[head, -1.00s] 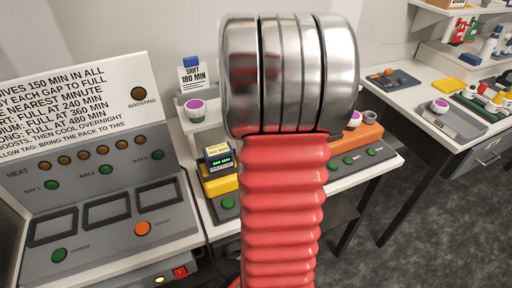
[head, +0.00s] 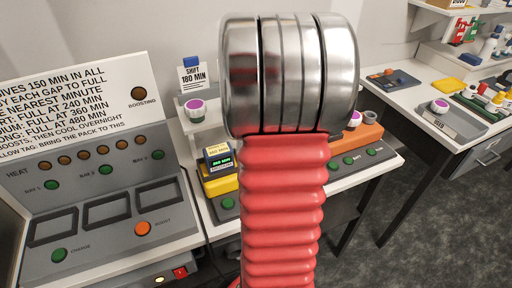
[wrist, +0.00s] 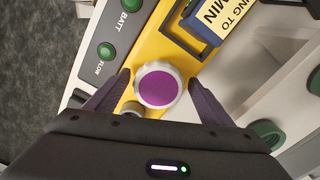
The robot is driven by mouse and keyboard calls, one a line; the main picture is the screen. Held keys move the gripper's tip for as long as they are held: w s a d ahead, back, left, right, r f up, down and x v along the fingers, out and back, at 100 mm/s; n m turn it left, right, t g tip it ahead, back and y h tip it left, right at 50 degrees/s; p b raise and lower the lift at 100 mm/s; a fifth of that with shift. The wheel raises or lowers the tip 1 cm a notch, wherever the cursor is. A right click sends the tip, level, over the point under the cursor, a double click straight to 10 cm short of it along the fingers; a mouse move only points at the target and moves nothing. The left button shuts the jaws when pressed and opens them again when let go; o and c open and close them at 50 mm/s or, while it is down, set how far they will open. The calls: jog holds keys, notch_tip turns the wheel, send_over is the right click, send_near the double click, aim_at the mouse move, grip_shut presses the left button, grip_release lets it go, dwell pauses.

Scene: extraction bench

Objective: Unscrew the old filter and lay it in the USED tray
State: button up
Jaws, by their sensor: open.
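A round white filter with a purple top (wrist: 157,84) sits on a yellow unit (wrist: 150,45) in the wrist view. My gripper (wrist: 159,82) is open, its two dark fingers on either side of this filter. I cannot tell whether they touch it. In the head view my red arm hides this filter; only part of the yellow unit (head: 219,184) shows. The grey USED tray (head: 463,131) is on the right-hand table and holds a purple-topped filter (head: 440,105).
Another purple-topped filter (head: 195,107) stands on a small stand behind the yellow unit. An orange unit (head: 362,138) carries a similar one (head: 356,117). A sloping charging panel (head: 105,235) is at left. A floor gap separates the bench from the right-hand table (head: 415,95).

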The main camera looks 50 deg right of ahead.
jog(key=m, duration=1.4)
dwell(0.4)
jog(key=shift+c, duration=0.3)
